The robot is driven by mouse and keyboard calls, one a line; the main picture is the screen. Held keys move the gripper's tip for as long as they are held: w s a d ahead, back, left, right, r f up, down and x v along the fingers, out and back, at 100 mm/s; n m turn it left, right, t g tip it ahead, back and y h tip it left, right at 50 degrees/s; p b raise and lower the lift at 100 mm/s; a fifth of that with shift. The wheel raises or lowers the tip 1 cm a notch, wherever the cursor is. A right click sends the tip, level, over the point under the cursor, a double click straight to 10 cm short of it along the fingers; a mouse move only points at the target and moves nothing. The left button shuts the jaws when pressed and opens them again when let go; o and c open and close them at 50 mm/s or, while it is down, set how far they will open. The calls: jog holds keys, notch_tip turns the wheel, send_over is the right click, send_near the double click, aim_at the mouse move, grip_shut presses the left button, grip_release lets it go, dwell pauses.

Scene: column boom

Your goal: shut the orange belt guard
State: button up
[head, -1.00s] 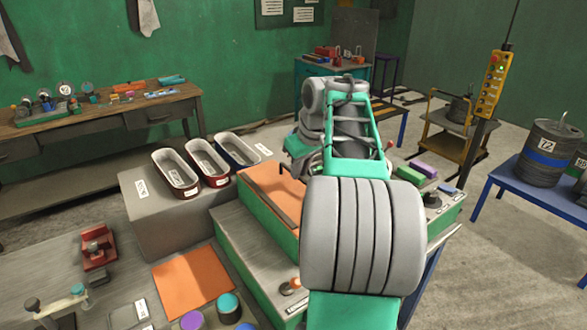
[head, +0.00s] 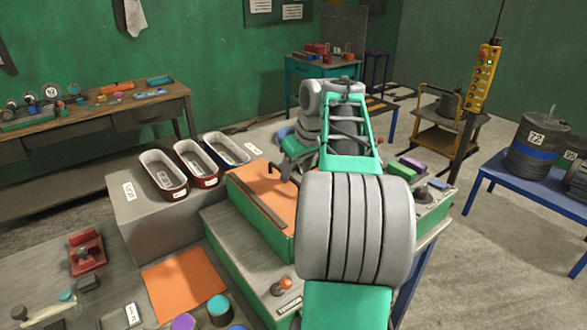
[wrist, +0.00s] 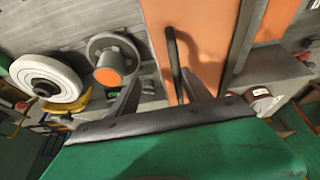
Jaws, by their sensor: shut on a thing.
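The orange belt guard (head: 243,191) sits on the green machine at the centre of the head view, with a long dark strip (head: 258,203) across it. In the wrist view the orange guard (wrist: 200,40) shows close up, with the dark strip beside its broad panel and more orange beyond. A dark bar-like handle (wrist: 173,55) rises from the panel. My gripper (wrist: 168,88) is shut on this handle, with a grey finger on either side. In the head view my arm hides most of the gripper. I cannot tell exactly how far the guard stands open.
Three oblong tins (head: 195,163) stand on a grey block left of the machine. A flat orange sheet (head: 185,282) lies on the front bench. A yellow control pendant (head: 486,78) hangs at right, near a blue table with drums.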

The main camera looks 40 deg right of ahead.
jog(key=shift+w+a+r, duration=0.1)
jog(key=shift+a+r, duration=0.25)
jog(key=shift+a, duration=0.05)
dwell(0.4)
jog(key=shift+r, duration=0.35)
jog(key=p+v, duration=0.1)
jog(key=v, duration=0.6)
jog(key=shift+a+p, duration=0.15)
jog(key=shift+p, duration=0.2)
jog(key=shift+f, duration=0.1)
